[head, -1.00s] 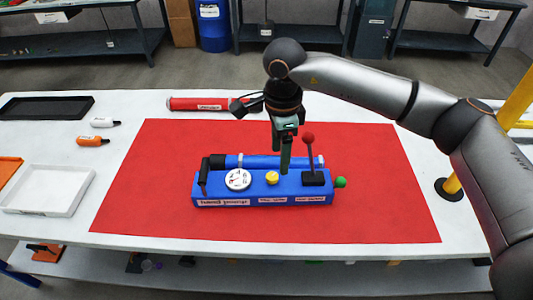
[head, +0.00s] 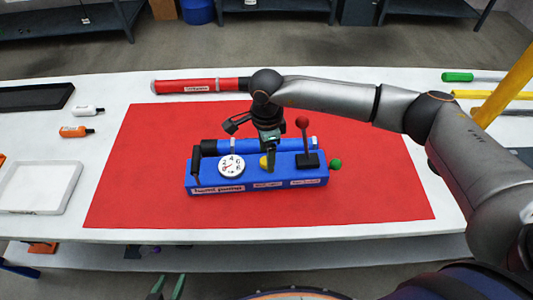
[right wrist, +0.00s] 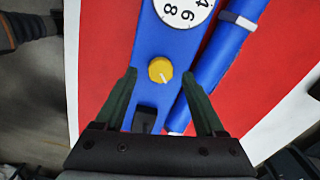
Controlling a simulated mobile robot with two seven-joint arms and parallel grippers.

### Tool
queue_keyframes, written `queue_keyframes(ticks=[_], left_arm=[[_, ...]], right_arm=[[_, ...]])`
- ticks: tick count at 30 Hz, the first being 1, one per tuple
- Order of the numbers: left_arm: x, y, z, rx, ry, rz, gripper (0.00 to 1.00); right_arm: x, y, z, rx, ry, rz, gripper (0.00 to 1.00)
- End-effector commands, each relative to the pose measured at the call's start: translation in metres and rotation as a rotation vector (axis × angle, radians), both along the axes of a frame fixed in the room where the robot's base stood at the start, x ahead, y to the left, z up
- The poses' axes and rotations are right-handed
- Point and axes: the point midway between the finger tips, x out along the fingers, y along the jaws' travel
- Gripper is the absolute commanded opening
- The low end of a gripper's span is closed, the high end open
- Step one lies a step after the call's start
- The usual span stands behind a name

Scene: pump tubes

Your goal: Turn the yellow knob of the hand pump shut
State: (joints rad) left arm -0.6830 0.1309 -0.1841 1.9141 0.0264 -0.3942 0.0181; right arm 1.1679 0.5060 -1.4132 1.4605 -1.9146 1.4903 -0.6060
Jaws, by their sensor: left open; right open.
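The blue hand pump (head: 210,184) sits on the red mat (head: 130,200), with a white dial gauge (head: 231,166) and a red-tipped lever (head: 302,122). Its yellow knob (head: 263,162) is partly hidden behind my right gripper (head: 269,168) in the head view. The knob (right wrist: 160,70) shows whole in the right wrist view, with a pale pointer line slanting to its lower right. My open right gripper (right wrist: 159,76) points down over the pump, and the knob appears between its fingertips; whether they touch it I cannot tell. My left gripper (head: 167,284) is open and empty at the bottom edge.
The red lever stands close to the right of my right gripper. A green knob (head: 335,164) sticks out at the pump's right end. A red tube (head: 187,86) lies behind the mat. Bottles and a white tray (head: 45,188) are at the left. The front of the mat is clear.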

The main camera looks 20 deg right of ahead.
Motion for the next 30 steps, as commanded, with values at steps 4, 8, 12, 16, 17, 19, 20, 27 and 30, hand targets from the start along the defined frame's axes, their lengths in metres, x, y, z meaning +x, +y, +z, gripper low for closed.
queue_keyframes(ticks=[4,8,12,16,17,19,20,27,30], left_arm=[[0.001,-0.0001,0.0024,0.0,-0.002,0.0,0.5],[0.002,0.0,0.0028,0.0,-0.004,0.0,0.5],[0.0023,0.0,0.0028,0.0,-0.004,0.0,0.5],[0.0023,0.0,0.0028,0.0,-0.004,0.0,0.5],[0.0023,0.0,0.0028,0.0,-0.004,0.0,0.5],[0.0023,0.0,0.0029,0.0,-0.004,0.0,0.5],[0.0023,0.0,0.0029,0.0,-0.004,0.0,0.5],[0.0024,0.0001,0.003,0.0,-0.005,0.0,0.5],[0.0024,0.0001,0.003,0.0,-0.005,0.0,0.5]], right_arm=[[-0.0003,0.0002,-0.0115,0.001,0.001,0.0,0.72],[-0.0001,0.0002,-0.0144,0.0,0.0,0.0,0.72],[-0.0001,0.0001,-0.0144,0.0,0.0,0.0,0.72],[0.0,0.0001,-0.0142,0.0,0.0,0.0,0.63],[0.0,0.0001,-0.0142,0.0,0.0,0.0,0.59],[0.0,0.0001,-0.0141,0.0,0.0,0.0,0.52],[0.0,0.0001,-0.0141,0.0,0.0,0.0,0.48],[0.0001,0.0001,-0.0139,0.0,0.0,0.0,0.21],[0.0001,0.0,-0.0139,0.0,0.0,0.0,0.1]])
